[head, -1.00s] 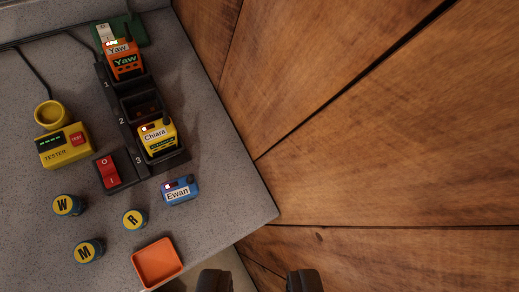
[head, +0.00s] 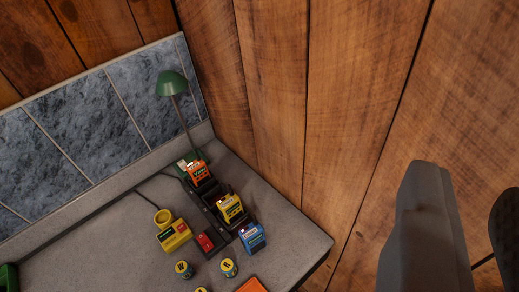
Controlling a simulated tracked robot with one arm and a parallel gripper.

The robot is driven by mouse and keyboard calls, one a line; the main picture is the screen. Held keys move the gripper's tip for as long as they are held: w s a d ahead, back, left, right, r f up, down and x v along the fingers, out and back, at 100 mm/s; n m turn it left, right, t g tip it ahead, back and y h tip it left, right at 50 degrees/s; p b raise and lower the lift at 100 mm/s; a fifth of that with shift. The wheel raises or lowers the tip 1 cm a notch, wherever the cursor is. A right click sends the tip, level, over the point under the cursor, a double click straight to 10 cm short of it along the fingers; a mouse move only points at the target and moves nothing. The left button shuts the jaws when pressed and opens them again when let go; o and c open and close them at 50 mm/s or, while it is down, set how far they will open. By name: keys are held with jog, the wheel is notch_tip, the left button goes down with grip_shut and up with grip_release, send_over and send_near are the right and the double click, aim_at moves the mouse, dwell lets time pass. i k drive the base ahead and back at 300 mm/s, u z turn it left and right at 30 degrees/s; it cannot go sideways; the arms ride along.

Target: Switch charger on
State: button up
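The black charger (head: 213,213) stands on the grey counter in the lower middle of the head view. Its red rocker switch (head: 206,241) is at its near left end; which side is pressed is too small to tell. An orange pack (head: 197,171) sits in the far slot and a yellow pack (head: 229,206) in the near slot. The middle slot looks empty and dark. My gripper (head: 468,190) is at the right edge, large and close to the camera. Its two dark fingers are apart with nothing between them, well away from the charger in the picture.
A blue pack (head: 252,238) stands beside the charger's near end. A yellow tester (head: 173,236), round cans (head: 229,267) and an orange tray (head: 252,286) are nearby. A green lamp (head: 172,84) rises behind. The wooden wall (head: 350,110) borders the counter's right side.

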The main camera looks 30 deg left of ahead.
aim_at(203, 239)
jog(key=u, duration=0.95)
